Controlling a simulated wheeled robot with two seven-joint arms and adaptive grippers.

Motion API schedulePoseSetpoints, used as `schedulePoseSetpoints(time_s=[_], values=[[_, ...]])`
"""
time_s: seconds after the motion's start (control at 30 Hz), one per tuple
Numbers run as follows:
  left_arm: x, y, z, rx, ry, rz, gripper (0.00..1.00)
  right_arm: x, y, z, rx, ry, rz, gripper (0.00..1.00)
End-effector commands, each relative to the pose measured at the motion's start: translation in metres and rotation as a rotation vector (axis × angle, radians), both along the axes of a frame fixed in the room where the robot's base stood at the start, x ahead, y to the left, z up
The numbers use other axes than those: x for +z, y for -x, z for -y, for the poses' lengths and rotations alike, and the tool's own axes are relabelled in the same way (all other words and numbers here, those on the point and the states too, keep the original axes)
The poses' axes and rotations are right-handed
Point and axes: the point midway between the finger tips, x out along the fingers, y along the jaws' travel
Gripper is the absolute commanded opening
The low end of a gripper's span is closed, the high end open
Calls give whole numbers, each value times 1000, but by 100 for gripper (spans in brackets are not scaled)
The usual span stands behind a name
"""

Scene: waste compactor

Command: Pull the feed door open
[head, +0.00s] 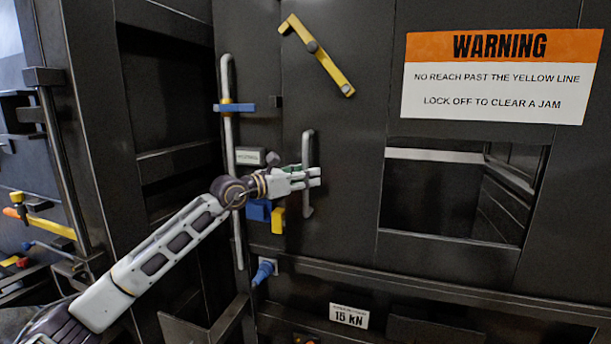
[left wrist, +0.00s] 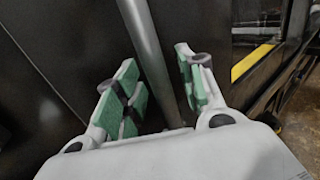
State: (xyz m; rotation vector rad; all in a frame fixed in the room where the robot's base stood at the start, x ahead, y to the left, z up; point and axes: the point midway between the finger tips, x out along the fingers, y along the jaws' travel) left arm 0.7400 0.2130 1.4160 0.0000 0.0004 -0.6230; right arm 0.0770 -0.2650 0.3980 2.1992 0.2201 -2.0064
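The feed door appears to be the dark panel (head: 350,130) in the middle of the head view, and it looks closed. A vertical grey bar handle (head: 308,144) stands on its left part. My left gripper (head: 316,177) is at the handle's middle. In the left wrist view the handle (left wrist: 146,45) runs between the two green-padded fingers of my left gripper (left wrist: 163,90). The fingers are spread, with a visible gap beside the bar; I cannot make out firm contact. My right gripper is not in view.
A yellow bar (head: 325,62) sits tilted on the panel above. A tall grey rod (head: 228,130) with a blue lever (head: 235,107) stands left of the handle. A warning sign (head: 500,95) hangs above a rectangular opening (head: 440,195) at right. A blue knob (head: 264,269) sits below.

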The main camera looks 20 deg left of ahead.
Motion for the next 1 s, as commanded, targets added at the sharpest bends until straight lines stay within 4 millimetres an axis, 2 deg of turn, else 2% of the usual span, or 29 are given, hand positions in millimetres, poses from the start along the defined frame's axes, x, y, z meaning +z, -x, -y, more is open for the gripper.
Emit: schedulePoseSetpoints(time_s=[0.17, 0.47, 1.0], values=[[0, 0, 0, 0, 0, 0, 38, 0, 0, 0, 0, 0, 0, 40], [0, 0, 0, 0, 0, 0, 0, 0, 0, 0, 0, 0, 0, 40], [0, -1, 0, 0, 1, 0, 0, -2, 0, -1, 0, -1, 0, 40]])
